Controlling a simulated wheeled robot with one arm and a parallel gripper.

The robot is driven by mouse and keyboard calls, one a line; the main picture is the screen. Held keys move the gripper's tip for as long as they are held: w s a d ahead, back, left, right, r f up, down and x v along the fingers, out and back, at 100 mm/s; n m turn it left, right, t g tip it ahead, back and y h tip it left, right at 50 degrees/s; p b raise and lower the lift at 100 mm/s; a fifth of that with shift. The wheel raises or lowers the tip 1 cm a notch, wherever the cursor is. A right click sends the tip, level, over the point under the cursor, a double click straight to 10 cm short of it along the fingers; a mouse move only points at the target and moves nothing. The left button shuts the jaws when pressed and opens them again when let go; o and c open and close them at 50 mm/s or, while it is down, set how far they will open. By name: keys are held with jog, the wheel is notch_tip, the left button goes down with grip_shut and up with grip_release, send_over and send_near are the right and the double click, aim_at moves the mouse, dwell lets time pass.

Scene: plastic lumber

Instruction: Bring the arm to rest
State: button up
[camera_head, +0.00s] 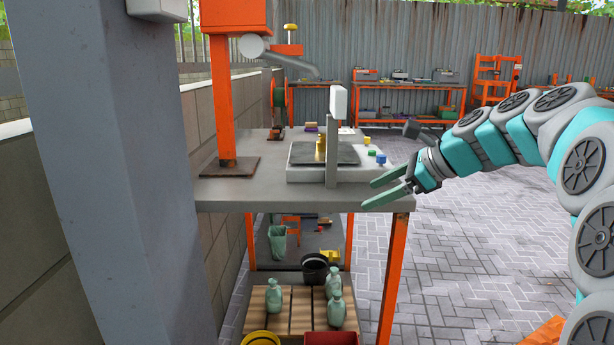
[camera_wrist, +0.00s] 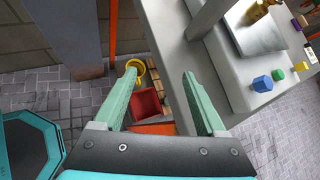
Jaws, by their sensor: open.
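My arm reaches in from the right in the head view, bent and raised. My gripper (camera_head: 388,187) is open and empty, with its green fingers apart at the front right corner of the grey workbench (camera_head: 270,193). In the wrist view my gripper (camera_wrist: 157,95) shows both fingers spread, with nothing between them but the floor area below. The right finger appears close beside the bench edge; I cannot tell whether it touches.
A scale (camera_head: 305,160) with a brass-coloured weight (camera_head: 320,148) stands on the bench, with small blue and green knobs at its right. A grey pillar (camera_head: 110,170) blocks the left. Paved floor (camera_head: 470,260) is open at right.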

jog(key=s+a+f+n+g+h, duration=0.25)
jog(key=s+a+f+n, duration=0.3)
jog(key=s+f, duration=0.45)
jog(key=s+d+f+n+g+h, duration=0.1)
jog(key=s+f+n, duration=0.4)
jog(key=s, duration=0.5)
jog(key=s+d+f+n+g+h, duration=0.2)
jog(key=s+f+n, duration=0.3)
jog(key=s, duration=0.5)
jog(key=s+d+f+n+g+h, duration=0.2)
jog(key=s+f+n, duration=0.3)
jog(key=s, duration=0.4)
jog(key=shift+s+d+f+n+h, duration=0.35)
jog(key=shift+s+d+f+h, duration=0.1)
jog(key=shift+d+h, duration=0.15)
jog(key=shift+w+g, duration=0.1)
jog(key=shift+g, duration=0.15)
